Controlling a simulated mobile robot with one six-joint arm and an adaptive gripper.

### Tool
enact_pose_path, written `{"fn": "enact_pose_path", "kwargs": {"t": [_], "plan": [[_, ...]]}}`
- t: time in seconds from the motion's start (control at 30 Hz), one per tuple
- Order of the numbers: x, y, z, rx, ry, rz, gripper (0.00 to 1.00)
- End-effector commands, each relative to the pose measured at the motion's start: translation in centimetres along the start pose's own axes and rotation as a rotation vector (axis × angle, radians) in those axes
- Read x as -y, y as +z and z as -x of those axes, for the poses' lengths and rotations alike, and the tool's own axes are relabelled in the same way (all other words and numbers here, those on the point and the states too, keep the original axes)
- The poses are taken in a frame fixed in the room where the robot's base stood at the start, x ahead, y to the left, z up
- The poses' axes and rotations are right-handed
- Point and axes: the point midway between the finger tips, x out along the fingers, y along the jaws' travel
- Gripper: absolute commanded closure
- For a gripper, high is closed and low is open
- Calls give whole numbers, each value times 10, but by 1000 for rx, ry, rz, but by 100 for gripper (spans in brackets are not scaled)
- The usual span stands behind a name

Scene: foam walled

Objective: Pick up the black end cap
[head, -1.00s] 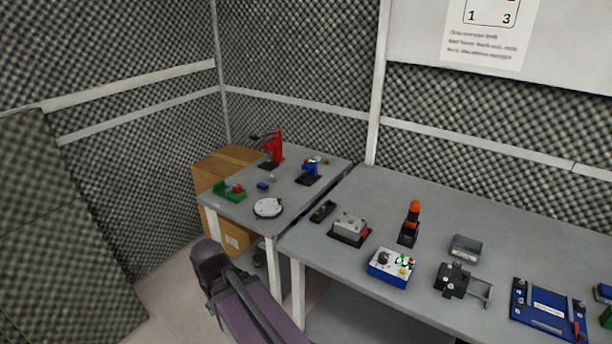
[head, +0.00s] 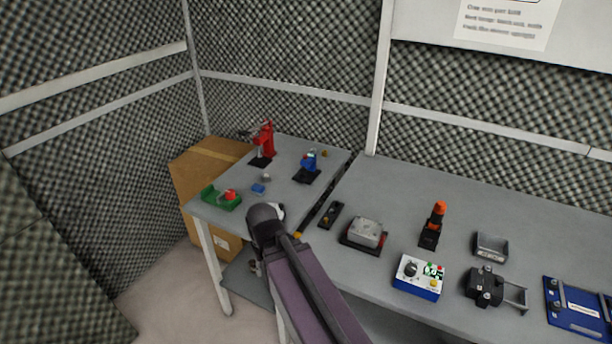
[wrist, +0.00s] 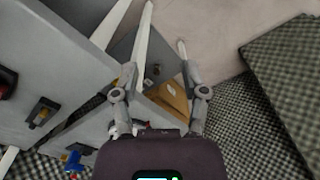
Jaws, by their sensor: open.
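I cannot make out a black end cap for certain in either view. In the wrist view my gripper (wrist: 157,66) is open, its two grey fingers spread with nothing between them. Beyond them show the floor, a lower shelf and a cardboard box. In the head view my arm reaches up to the near edge of the left table (head: 295,202), and its dark end hides part of that table. The gripper fingers cannot be made out there.
The left table holds a red press (head: 264,142), a blue device (head: 309,164), a green fixture (head: 221,198) and a small blue block (head: 258,188). The right table carries a grey box on a black base (head: 366,232), a control box (head: 418,278) and an orange-topped tool (head: 437,215).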

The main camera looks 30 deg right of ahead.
Motion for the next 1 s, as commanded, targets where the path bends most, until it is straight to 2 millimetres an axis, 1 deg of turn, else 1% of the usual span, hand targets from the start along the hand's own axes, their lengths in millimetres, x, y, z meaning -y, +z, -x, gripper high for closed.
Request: {"fn": "enact_pose_path", "kwargs": {"t": [0.4, 0.43, 0.53, 0.57, 0.63, 0.7, 0.77, 0.87, 0.97, 1.0], "plan": [[0, 0, 0, 0, 0, 0, 43], [0, 0, 0, 0, 0, 0, 40], [0, -1, 0, -1, 2, 4, 10], [-1, -2, -1, -3, 4, 8, 9], [-3, -6, -3, -9, 13, 23, 9], [-6, -12, -6, -18, 31, 51, 9], [-16, -20, -9, -28, 52, 82, 9], [-27, -38, -15, -51, 108, 171, 9], [-41, -62, -23, -74, 185, 292, 9], [-47, -73, -26, -82, 222, 349, 9]]}}
